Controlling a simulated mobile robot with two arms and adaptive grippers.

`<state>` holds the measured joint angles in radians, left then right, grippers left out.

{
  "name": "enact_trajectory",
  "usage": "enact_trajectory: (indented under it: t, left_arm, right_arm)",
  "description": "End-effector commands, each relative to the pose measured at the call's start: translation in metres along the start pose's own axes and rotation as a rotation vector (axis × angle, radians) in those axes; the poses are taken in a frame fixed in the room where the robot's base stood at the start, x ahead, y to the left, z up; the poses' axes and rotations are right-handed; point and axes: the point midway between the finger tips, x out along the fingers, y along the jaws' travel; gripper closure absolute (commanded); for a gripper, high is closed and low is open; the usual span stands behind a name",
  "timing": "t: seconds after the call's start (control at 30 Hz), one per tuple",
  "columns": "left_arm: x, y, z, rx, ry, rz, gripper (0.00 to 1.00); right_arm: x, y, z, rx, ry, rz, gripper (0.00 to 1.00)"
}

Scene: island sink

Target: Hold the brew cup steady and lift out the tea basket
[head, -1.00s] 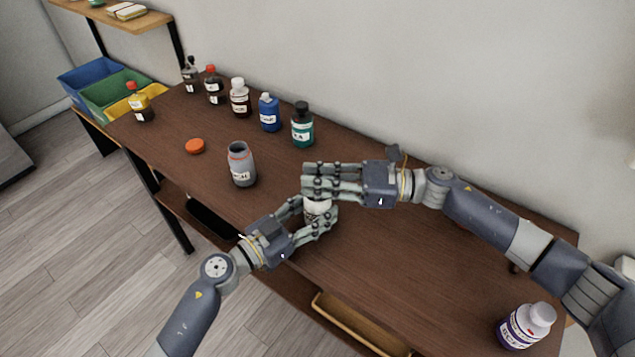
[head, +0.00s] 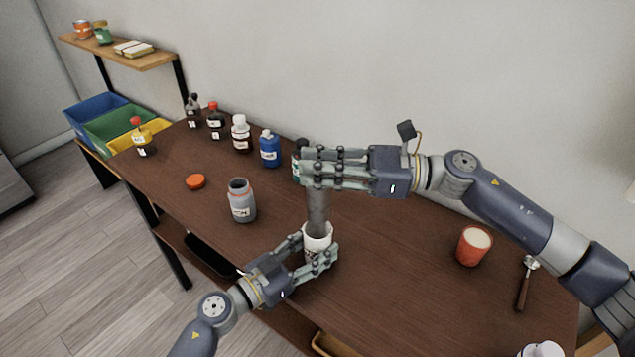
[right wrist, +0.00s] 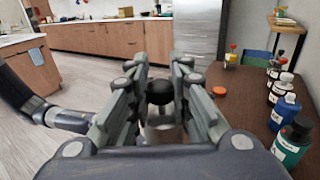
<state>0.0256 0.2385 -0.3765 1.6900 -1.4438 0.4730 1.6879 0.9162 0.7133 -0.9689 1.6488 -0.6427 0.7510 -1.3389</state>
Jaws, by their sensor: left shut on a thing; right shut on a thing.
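The white brew cup (head: 318,243) stands upright on the brown table, with my left gripper (head: 316,258) shut around its sides. The tea basket (head: 318,213) is a grey cylinder standing up out of the cup's mouth. Its lower end is at or just inside the rim; I cannot tell which. My right gripper (head: 308,168) is above the cup, shut on the basket's top, which its fingers hide in the head view. In the right wrist view, the basket's black knob (right wrist: 160,92) sits between the fingers, with the grey basket body (right wrist: 161,127) below.
An open grey jar (head: 242,205) and an orange lid (head: 195,182) are left of the cup. Several bottles, including a blue one (head: 270,150), line the back edge.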

Motion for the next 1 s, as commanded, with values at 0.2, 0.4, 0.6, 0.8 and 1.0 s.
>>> enact_trajectory:
  t: [0.2,0.4,0.6,0.8,1.0]
  left_arm:
    - [0.000,0.000,0.001,-0.001,-0.001,0.000,0.80]
    - [0.000,0.000,0.001,-0.001,-0.001,0.000,0.80]
    - [0.000,0.000,0.001,-0.001,-0.001,0.001,0.80]
    - [0.000,0.000,0.001,-0.001,-0.001,0.001,0.80]
    - [0.000,0.000,0.001,-0.001,-0.001,0.001,0.80]
  right_arm:
    - [0.000,0.000,0.023,-0.004,0.000,-0.001,1.00]
    - [0.000,0.000,0.037,-0.003,-0.001,0.000,1.00]
    - [0.000,0.000,0.045,-0.002,0.000,0.000,1.00]
    - [0.000,0.000,0.048,-0.002,0.000,0.000,1.00]
    - [0.000,0.000,0.048,-0.001,0.000,0.000,1.00]
